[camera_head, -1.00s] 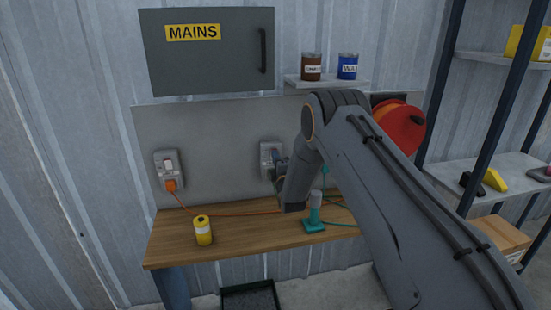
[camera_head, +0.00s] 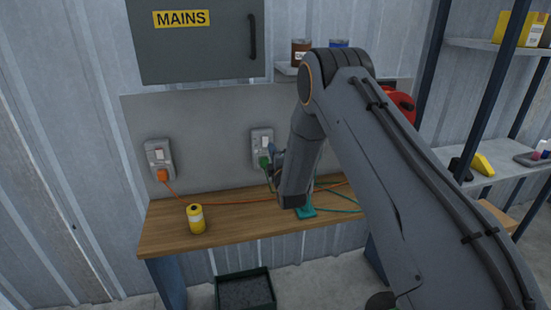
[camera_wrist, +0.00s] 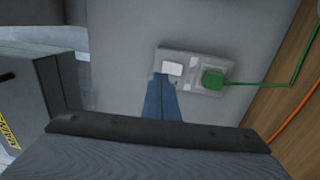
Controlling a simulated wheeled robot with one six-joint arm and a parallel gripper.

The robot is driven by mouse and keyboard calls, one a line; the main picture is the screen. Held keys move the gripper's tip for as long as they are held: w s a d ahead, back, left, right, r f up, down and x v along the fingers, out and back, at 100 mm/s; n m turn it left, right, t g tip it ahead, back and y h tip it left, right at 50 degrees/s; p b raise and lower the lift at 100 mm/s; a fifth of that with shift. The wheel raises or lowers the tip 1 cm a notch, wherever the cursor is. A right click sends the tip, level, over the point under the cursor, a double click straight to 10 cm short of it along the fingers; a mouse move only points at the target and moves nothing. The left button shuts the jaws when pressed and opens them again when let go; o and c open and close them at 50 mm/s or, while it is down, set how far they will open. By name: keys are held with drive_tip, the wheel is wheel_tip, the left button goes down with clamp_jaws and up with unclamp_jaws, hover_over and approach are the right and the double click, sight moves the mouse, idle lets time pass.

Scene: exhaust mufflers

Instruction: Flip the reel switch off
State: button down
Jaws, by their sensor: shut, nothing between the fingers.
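Two grey switched sockets are on the wall panel. The left socket (camera_head: 160,160) holds an orange plug (camera_head: 162,175), whose orange cable runs right along the bench towards the arm. The right socket (camera_head: 262,142) holds a green plug (camera_head: 265,162). The red reel (camera_head: 403,104) is mostly hidden behind my arm. My gripper (camera_head: 275,154) is at the right socket's right side. In the wrist view, its shut blue fingers (camera_wrist: 161,80) point at the white rocker (camera_wrist: 172,68) beside the green plug, overlapping its lower edge. I cannot tell whether they touch, nor how the rockers are set.
A yellow can (camera_head: 195,218) stands on the wooden bench (camera_head: 165,235). A teal tool (camera_head: 306,211) is partly hidden by my arm. The grey MAINS cabinet (camera_head: 195,50) hangs above. A dark crate (camera_head: 245,291) is on the floor, and shelving (camera_head: 480,170) stands at right.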

drive_tip(key=b+v, duration=0.1)
drive_tip(key=v, duration=0.5)
drive_tip(key=shift+s+r+b, duration=0.35)
drive_tip(key=shift+r, duration=0.3)
drive_tip(key=s+d+f+m+g+h+b, duration=0.1)
drive_tip(key=s+d+m+g, duration=0.4)
drive_tip(key=s+m, duration=0.15)
drive_tip(key=s+d+f+m+g+h, duration=0.1)
drive_tip(key=s+d+m+g+h, duration=0.1)
drive_tip(key=s+d+m+g, duration=0.6)
drive_tip(key=s+m+g, duration=0.1)
drive_tip(key=s, duration=1)
drive_tip(key=s+d+m+g, duration=0.2)
drive_tip(key=s+m+g, duration=0.1)
drive_tip(key=s, duration=1.1)
drive_tip(key=shift+s+f+m+h+b, duration=0.15)
drive_tip(key=shift+s+m+h+b, duration=0.2)
drive_tip(key=shift+m, duration=0.5)
